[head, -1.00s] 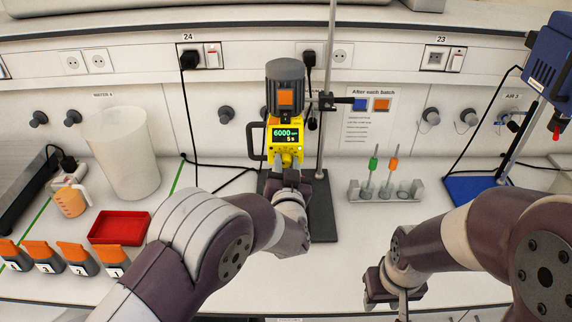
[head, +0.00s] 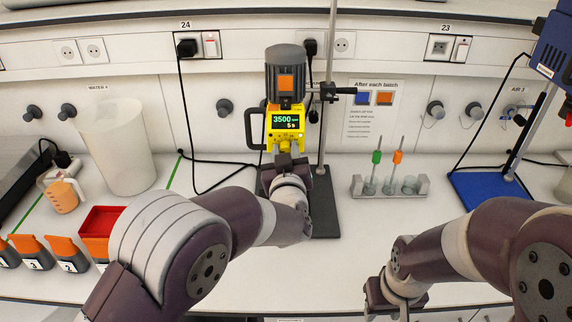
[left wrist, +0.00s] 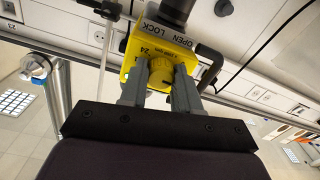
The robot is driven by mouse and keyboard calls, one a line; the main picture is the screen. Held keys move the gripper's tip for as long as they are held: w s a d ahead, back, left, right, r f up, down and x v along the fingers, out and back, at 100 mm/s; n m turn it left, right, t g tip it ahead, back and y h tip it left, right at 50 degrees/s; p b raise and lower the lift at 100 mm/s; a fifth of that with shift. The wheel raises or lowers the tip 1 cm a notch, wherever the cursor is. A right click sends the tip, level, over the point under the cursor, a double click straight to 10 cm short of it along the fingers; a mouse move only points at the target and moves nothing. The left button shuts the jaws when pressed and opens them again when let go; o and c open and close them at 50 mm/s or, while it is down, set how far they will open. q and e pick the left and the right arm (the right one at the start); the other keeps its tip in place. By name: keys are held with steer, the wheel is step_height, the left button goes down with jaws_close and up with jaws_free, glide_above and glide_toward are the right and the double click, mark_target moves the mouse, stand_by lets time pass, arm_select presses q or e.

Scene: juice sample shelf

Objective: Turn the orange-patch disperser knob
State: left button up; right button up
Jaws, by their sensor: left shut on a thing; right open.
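The disperser with an orange patch (head: 285,84) on its grey motor stands on a stand at the back middle. Its yellow control head (head: 284,123) has a display reading 3500 and 5 s. In the left wrist view the yellow knob (left wrist: 161,72) sits between the fingers of my left gripper (left wrist: 160,88), which is shut on it. In the head view my left gripper (head: 284,160) is just below the display and hides most of the knob. My right gripper (head: 396,300) is open and empty, low at the right, over the front of the bench.
A rack (head: 390,188) with a green and an orange tool stands right of the stand base (head: 322,205). A blue-based device (head: 490,188) is further right. A white bucket (head: 117,150), orange jug (head: 63,194) and red tray (head: 98,225) are at left.

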arm_select(q)
steer(key=shift+f+n+b, duration=0.1)
steer(key=shift+n+b, duration=3.2)
steer(key=shift+b, duration=0.4)
steer(key=o, duration=1)
steer(key=shift+o, duration=0.3)
steer(key=shift+s+a, duration=0.1)
steer(key=shift+s, duration=0.1)
